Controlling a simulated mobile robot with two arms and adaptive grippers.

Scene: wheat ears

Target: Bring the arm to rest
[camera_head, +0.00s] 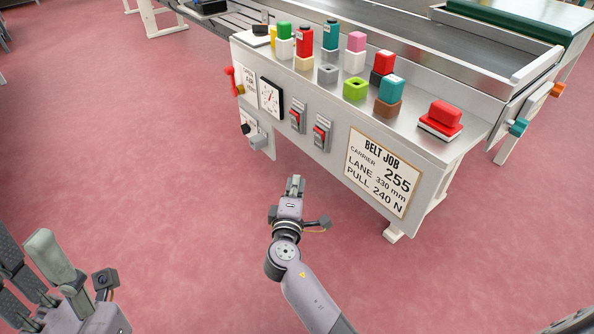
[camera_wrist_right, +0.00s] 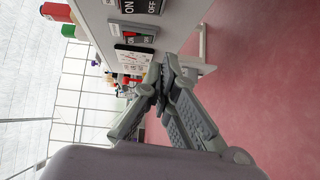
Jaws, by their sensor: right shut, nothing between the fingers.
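My right gripper (camera_head: 296,184) hangs over the pink floor in front of the machine panel, below the red rocker switches and apart from the panel. Its fingers are together with nothing between them. In the right wrist view the two grey fingers meet at their tips (camera_wrist_right: 163,78), with the machine behind them. My right arm (camera_head: 312,296) comes in from the bottom of the head view. My left gripper (camera_head: 38,262) is at the lower left, partly cut off by the frame edge. Its fingers are spread and no object shows between them.
The white machine bench (camera_head: 420,158) stands ahead, with coloured blocks, a red button (camera_head: 440,116), a gauge (camera_head: 270,98), switches (camera_head: 320,136) and a sign reading BELT JOB (camera_head: 378,172). A conveyor belt (camera_head: 400,40) lies behind. The pink floor (camera_head: 150,150) is clear at left.

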